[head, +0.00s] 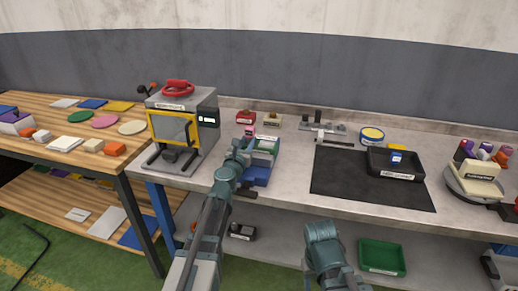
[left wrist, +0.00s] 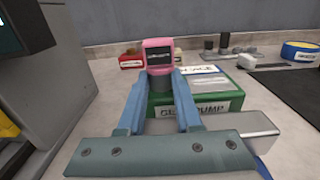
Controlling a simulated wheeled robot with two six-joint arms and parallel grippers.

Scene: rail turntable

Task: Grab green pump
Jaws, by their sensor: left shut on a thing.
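A green box (head: 266,145) with a white label ending in "PUMP" sits on the grey bench; it also shows in the left wrist view (left wrist: 160,102). My left gripper (head: 246,143) reaches over its left side and partly hides it. In the left wrist view the fingers (left wrist: 161,85) are shut on the dark grey stem of a pink-topped piece (left wrist: 158,55). This pink top also shows in the head view (head: 249,131). I cannot tell whether the piece is joined to the green box. My right gripper is not clearly in view.
A blue box (head: 257,176) lies in front of the green one. A grey machine with a yellow frame (head: 172,128) stands to the left. Red (head: 245,117) and yellow (head: 272,121) boxes stand behind. A black mat (head: 350,185) and black tray (head: 395,175) lie to the right.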

